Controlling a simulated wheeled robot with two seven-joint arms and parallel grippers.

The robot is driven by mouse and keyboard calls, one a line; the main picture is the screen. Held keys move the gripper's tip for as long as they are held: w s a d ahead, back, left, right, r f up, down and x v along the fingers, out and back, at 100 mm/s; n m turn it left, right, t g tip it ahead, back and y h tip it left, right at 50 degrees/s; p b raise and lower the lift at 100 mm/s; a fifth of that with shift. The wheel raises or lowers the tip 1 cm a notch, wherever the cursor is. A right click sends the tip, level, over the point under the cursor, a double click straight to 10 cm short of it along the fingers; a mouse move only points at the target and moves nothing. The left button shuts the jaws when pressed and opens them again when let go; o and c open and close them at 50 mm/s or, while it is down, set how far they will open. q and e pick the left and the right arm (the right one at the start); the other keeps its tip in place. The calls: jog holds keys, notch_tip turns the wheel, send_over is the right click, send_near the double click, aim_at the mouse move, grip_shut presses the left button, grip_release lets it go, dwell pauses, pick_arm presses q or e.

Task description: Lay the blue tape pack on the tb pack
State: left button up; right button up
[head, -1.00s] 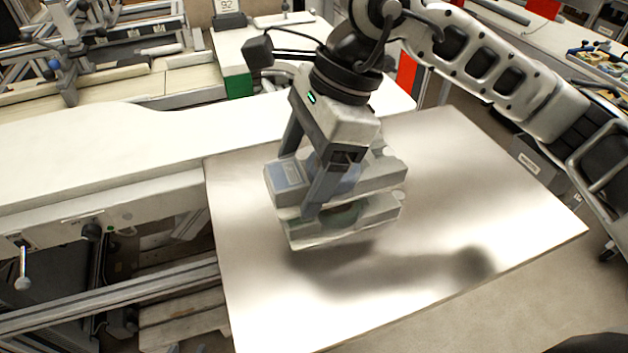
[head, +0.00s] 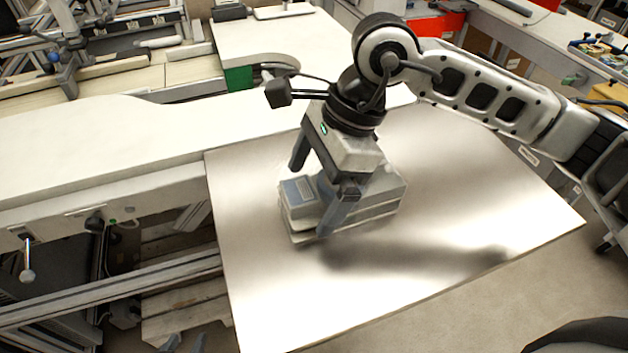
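Two pale grey, box-like packs form a stack on the metal sheet. The upper one, which I take for the blue tape pack (head: 297,191), has a blue-grey label on top. It appears to rest flat on the lower pack, the tb pack (head: 378,213), of which only the sides show. My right gripper (head: 312,200) points down over the stack, one finger at the far side and one against the near side of the upper pack. It looks shut on that pack, though the far fingertip is hidden. My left gripper is not in view.
The metal sheet (head: 480,185) is bare around the stack, right up to its edges. A white counter (head: 100,150) borders it at the left and back. A green and white unit (head: 238,77) stands behind.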

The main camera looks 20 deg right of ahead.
jog(key=shift+r, duration=0.1)
jog(key=shift+r+p, duration=0.25)
jog(key=shift+p, duration=0.15)
jog(key=shift+d+r, duration=0.2)
jog(key=shift+r, duration=0.1)
jog(key=b+v, duration=0.1)
jog(key=v, duration=1)
jog(key=shift+s, duration=0.15)
